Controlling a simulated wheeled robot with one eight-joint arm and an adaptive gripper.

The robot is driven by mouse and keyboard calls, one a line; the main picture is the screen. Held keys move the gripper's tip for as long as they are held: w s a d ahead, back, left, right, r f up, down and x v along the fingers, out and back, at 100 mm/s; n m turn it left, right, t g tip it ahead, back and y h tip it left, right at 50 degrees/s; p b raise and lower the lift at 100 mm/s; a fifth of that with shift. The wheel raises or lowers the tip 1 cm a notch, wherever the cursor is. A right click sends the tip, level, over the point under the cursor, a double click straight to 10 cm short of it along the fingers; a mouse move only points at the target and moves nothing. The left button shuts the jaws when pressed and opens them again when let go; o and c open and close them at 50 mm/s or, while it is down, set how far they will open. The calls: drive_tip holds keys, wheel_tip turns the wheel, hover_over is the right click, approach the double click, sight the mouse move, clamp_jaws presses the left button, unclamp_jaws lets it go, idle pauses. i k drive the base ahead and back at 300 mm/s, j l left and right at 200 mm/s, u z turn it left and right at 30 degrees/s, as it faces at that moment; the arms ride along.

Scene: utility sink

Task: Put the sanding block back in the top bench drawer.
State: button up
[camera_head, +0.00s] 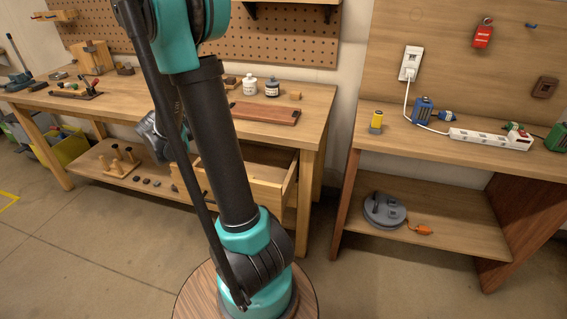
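The top bench drawer (244,183) under the left workbench is pulled open. Its right part shows an empty wooden floor, and its left part is hidden behind my arm. A grey part at the end of my arm, seemingly my gripper (150,138), shows at the bench's front edge, left of the drawer. My arm link covers much of it, so its fingers and anything in them cannot be made out. I cannot single out the sanding block for sure; a small tan block (295,96) lies on the bench top near the right end.
A second bench (400,140) stands to the right with a power strip (490,138). Floor between the benches is clear.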

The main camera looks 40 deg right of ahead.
sight(271, 164)
drive_tip(key=k+l+z, duration=0.2)
drive_tip(key=z, duration=0.25)
drive_tip(key=k+l+z, duration=0.15)
drive_tip(key=l+z, duration=0.35)
drive_tip(key=j, duration=0.1)
